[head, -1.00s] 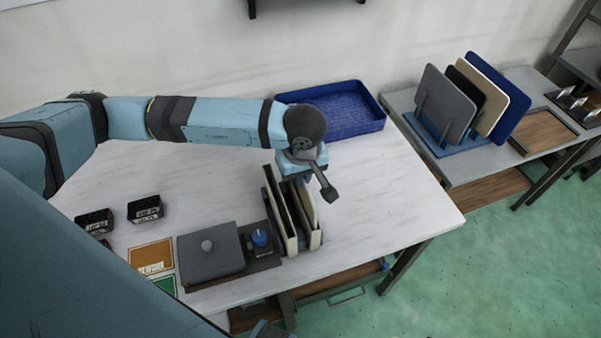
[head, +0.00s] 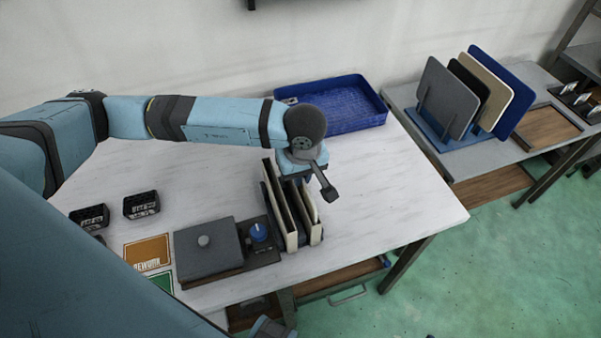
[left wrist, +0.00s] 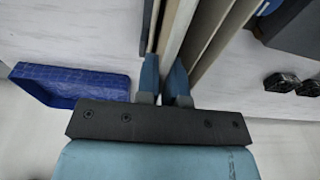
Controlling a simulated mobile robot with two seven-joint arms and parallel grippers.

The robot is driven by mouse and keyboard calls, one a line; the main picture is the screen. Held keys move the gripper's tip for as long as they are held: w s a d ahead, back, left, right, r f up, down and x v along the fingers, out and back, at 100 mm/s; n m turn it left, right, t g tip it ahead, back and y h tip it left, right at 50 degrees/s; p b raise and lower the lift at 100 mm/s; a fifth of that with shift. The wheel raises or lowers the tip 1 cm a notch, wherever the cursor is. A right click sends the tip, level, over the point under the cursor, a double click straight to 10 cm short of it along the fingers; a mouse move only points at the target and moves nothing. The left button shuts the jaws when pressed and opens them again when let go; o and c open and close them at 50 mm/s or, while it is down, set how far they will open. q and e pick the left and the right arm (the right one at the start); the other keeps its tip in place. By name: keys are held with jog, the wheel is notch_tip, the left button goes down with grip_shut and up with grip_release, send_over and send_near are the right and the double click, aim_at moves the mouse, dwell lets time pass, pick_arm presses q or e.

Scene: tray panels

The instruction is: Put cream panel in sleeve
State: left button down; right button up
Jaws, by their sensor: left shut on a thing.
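My left gripper (head: 302,172) points down over the upright boards near the right part of the white table. It is shut on the cream panel (head: 310,205), the rightmost upright board, holding its top edge. In the left wrist view the two blue fingers (left wrist: 164,78) straddle the panel (left wrist: 178,30). The sleeve (head: 279,215), with cream walls, stands close beside it on the left; its walls (left wrist: 212,32) show to the right of the fingers in the wrist view. I cannot tell how deep the panel sits, as its lower part is partly hidden.
A grey lidded box (head: 208,250) and a blue knob (head: 259,232) are left of the sleeve. A blue tray (head: 375,117) lies behind. A rack (head: 440,142) with grey, black, tan and blue panels stands on the right-hand bench. The table's right part is clear.

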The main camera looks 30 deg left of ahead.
pick_arm(q)
jog(key=shift+f+b, duration=0.35)
dwell(0.3)
jog(key=c, duration=1.2)
grip_release()
jog(key=shift+o, duration=0.2)
notch_tip(320, 180, up, 14)
jog(key=s+d, duration=0.1)
jog(key=shift+b, duration=0.35)
jog(key=shift+d+f, duration=0.15)
